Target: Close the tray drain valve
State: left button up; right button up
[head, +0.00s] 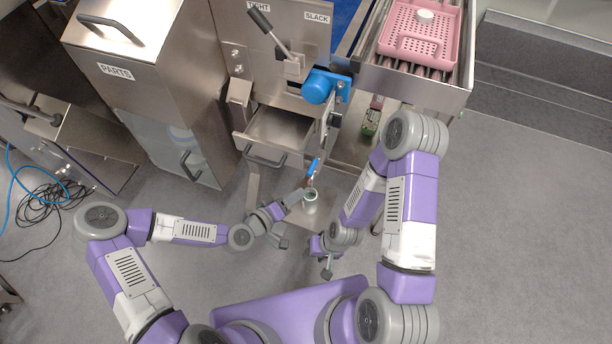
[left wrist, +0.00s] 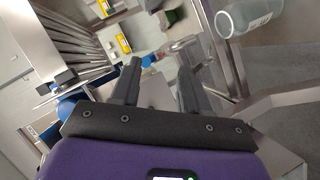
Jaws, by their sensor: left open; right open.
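The drain valve's blue lever handle (head: 313,167) sticks up at a slant beside the open drawer, above a clear beaker (head: 310,203). My left gripper (head: 299,193) is open and empty, just below and left of the handle, apart from it as far as I can tell. In the left wrist view, the open fingers (left wrist: 160,67) point toward a metal valve body (left wrist: 181,46) with a bit of blue (left wrist: 149,60) beside it, partly hidden by a finger. The beaker (left wrist: 247,14) is at upper right there. My right gripper (head: 327,268) is open and low, in front of the beaker.
An open drawer (head: 278,133) and a blue motor (head: 318,87) are close above the valve. A conveyor (head: 417,87) carries a pink tray (head: 451,52) at upper right. A PARTS cabinet (head: 150,60) stands left. Cables (head: 50,200) lie on the floor at far left.

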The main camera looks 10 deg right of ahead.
aim_at(307, 175)
pick_arm(q)
jog(key=shift+t+h, duration=0.3)
jog(key=shift+t, duration=0.3)
jog(key=w+d, duration=0.2)
jog(key=w+d+b, duration=0.1)
jog(key=w+d, duration=0.3)
jog(key=shift+w+d+r, duration=0.1)
jog(key=shift+d+r, duration=0.05)
jog(key=shift+r, duration=0.1)
jog(key=shift+c, duration=0.3)
grip_shut()
